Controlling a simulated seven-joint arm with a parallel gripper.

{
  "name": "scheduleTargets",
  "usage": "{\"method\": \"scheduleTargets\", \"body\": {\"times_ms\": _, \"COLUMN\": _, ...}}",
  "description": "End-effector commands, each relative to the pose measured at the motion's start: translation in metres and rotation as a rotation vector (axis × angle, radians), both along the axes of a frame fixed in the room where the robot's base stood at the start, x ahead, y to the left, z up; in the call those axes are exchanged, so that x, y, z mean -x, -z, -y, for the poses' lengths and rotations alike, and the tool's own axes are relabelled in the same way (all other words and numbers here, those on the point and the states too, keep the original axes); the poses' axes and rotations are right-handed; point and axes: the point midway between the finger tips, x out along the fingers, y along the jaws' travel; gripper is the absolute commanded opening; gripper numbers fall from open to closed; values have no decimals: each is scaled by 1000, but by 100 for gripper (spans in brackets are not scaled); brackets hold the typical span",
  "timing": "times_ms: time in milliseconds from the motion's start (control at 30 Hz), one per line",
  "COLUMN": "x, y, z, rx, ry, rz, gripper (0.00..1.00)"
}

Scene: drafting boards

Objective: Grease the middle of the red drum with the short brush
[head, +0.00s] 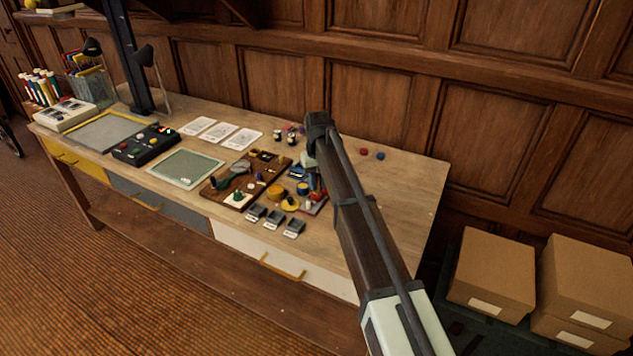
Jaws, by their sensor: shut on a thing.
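My gripper (312,178) points down over the right part of the cluster of small parts on the bench. My arm partly covers it, and its fingertips are too small to see clearly. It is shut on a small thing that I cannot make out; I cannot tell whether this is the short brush. A reddish patch (322,208) shows just below my gripper, partly hidden. I cannot tell whether it is the red drum, or whether the held thing touches it. Yellow round parts (275,191) and a blue one (303,188) stand close by.
A brown wooden board (218,196) with small tools lies left of the yellow parts. Small grey labelled boxes (272,216) stand in front. White cards (220,132), a green mat (185,168) and a black control box (146,145) lie further left. The bench's right end is mostly clear.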

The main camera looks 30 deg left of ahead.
Motion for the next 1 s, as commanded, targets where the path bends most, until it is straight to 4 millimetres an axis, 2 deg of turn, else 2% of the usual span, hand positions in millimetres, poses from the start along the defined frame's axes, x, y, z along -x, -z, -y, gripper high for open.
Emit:
{"method": "scheduleTargets", "body": {"times_ms": 367, "x": 0, "y": -3, "z": 0, "rx": -1, "ry": 0, "rz": 1, "gripper": 0}}
{"method": "scheduleTargets", "body": {"times_ms": 1000, "x": -1, "y": -42, "z": 0, "rx": -1, "ry": 0, "rz": 1, "gripper": 0}}
